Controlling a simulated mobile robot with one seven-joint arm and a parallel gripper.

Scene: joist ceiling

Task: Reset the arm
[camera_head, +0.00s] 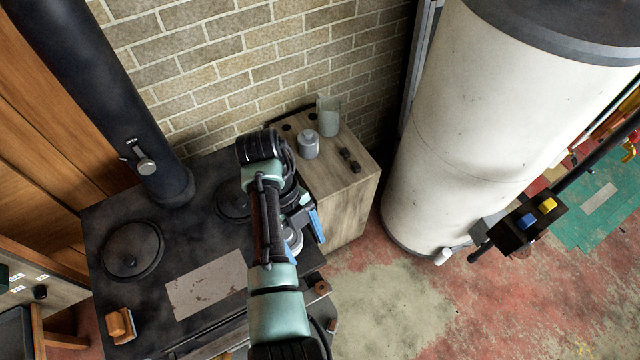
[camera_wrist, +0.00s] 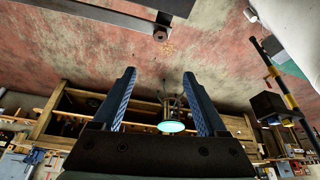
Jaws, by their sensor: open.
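My arm reaches up from the bottom of the head view and bends over the dark stove. My gripper (camera_head: 314,224) shows partly there, with a blue finger beside the stove's right edge; the arm hides the rest. In the wrist view my gripper (camera_wrist: 159,72) has its two blue fingers wide apart, with nothing held between them. The wrist view looks out across the red and grey floor toward wooden shelving.
The black stove (camera_head: 110,210) has a dark pipe (camera_head: 95,80) at its left. A wooden cabinet (camera_head: 345,205) beside it bears a grey canister (camera_head: 308,145) and a glass jar (camera_head: 328,115). A large white tank (camera_head: 480,110) stands right. Floor (camera_head: 390,310) at lower right is clear.

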